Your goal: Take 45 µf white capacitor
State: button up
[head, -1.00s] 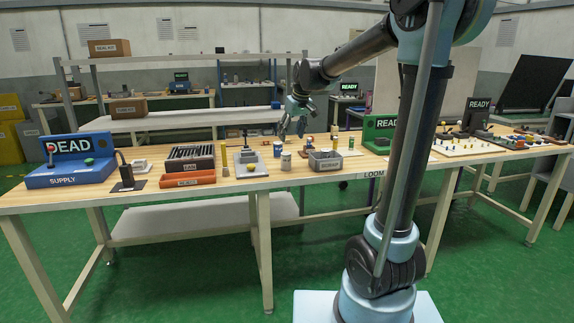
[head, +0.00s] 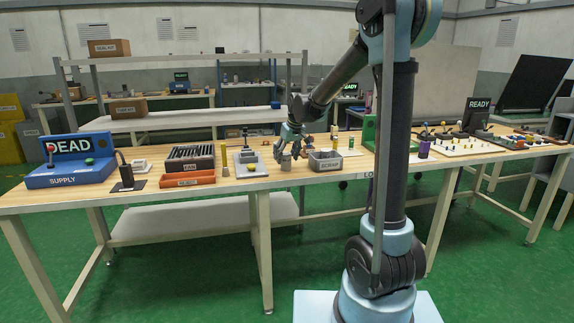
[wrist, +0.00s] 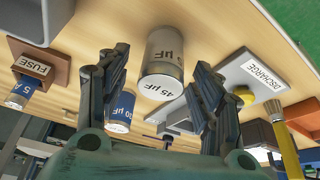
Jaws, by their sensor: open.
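The 45 µF white capacitor is a pale grey-white can labelled "45 µF". In the wrist view the white capacitor (wrist: 162,50) stands between the two finger tips of my gripper (wrist: 160,62), with space on both sides. In the head view the white capacitor (head: 286,164) stands on the bench just below my gripper (head: 288,146). My gripper is open and empty.
A grey scrap bin (head: 325,164) stands close on the right. A grey discharge block (wrist: 248,72) with a yellow knob and a yellow-handled brush (wrist: 275,112) are on the right in the wrist view. A brown fuse holder (wrist: 38,66) is on the left.

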jog(key=shift+w+f, duration=0.1)
jog(key=shift+f, duration=0.2)
jog(key=c, duration=1.2)
jog(key=shift+r, duration=0.15)
